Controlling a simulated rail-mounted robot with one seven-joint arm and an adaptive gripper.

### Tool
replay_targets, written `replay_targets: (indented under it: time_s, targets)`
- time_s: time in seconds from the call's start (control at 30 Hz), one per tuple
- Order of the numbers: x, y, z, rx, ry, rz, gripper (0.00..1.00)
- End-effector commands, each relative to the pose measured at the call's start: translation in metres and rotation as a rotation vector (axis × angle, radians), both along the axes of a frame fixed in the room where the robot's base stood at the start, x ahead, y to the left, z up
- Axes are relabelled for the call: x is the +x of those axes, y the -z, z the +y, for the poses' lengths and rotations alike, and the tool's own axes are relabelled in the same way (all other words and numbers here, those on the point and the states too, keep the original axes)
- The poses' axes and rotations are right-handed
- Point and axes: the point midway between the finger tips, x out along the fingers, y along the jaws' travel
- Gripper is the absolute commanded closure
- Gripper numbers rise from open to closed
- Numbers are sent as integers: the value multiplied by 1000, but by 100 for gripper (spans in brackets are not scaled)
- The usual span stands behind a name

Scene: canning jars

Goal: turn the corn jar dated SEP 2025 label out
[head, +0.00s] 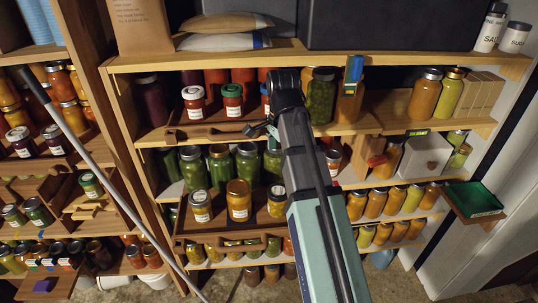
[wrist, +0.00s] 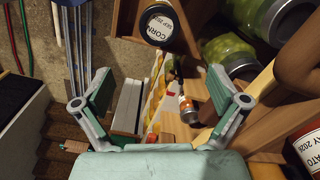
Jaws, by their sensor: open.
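In the wrist view, a jar (wrist: 160,24) with a dark rim shows end-on at the top; its white round label reads CORN and SEP, with the year hard to read. My gripper (wrist: 160,88) is open, its two fingers wide apart with nothing held between them. The corn jar is beyond the fingertips, apart from them. In the head view my arm reaches up to the shelves and hides part of them. Yellow jars (head: 239,200) with white labels stand in a dark wooden tray there, their print too small to read.
In the wrist view, green jars (wrist: 222,50) lie to the right of the corn jar, and a tomato-labelled jar (wrist: 308,148) is at the right edge. A small bottle (wrist: 187,108) shows between the fingers. In the head view, a green tray (head: 474,198) sticks out at right.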

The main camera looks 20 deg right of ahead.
Motion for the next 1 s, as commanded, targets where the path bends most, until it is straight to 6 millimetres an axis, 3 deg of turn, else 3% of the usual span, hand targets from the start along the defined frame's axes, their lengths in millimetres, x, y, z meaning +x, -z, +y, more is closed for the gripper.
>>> replay_targets:
  time_s: [1.0]
  targets:
    - [-2,139,0,1,-1,3,3]
